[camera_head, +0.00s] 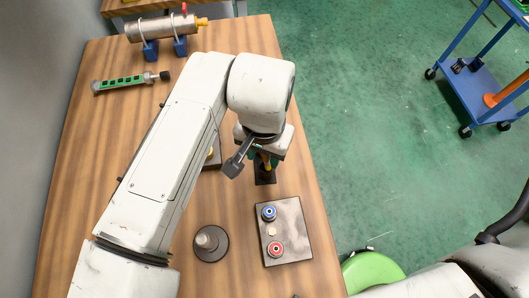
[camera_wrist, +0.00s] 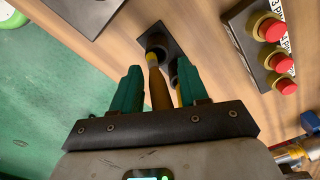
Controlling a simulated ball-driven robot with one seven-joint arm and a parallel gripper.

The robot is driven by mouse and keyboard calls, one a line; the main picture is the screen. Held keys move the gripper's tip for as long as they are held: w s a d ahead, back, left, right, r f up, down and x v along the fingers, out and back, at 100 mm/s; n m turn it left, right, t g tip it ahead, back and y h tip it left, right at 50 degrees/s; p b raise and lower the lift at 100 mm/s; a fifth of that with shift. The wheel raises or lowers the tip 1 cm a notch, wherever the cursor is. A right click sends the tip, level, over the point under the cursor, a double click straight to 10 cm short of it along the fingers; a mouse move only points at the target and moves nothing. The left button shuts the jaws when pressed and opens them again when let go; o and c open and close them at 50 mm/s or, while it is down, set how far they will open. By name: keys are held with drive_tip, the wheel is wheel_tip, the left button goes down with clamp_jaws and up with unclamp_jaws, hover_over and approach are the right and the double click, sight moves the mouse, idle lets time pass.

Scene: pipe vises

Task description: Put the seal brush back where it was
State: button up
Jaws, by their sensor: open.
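The seal brush (camera_wrist: 158,88) has a brown-orange handle and a yellow band. In the wrist view its far end reaches a round dark socket of a black holder (camera_wrist: 171,43) on the wooden table; how deep it sits is hard to tell. My gripper (camera_wrist: 160,74) is open, with one teal finger on each side of the handle and gaps visible between. In the head view my gripper (camera_head: 263,156) is over the black holder (camera_head: 265,178), mostly hidden by my wrist, and only a bit of the orange handle shows.
A plate with blue and red knobs (camera_head: 291,216) lies near the right table edge. A grey round-based piece (camera_head: 211,257) stands left of it. A box with red buttons (camera_wrist: 258,50) is close by in the wrist view. A metal cylinder (camera_head: 160,27) rests on blue supports at the back.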

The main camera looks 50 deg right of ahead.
drive_tip(key=r, duration=1.1)
drive_tip(key=shift+s, duration=0.2)
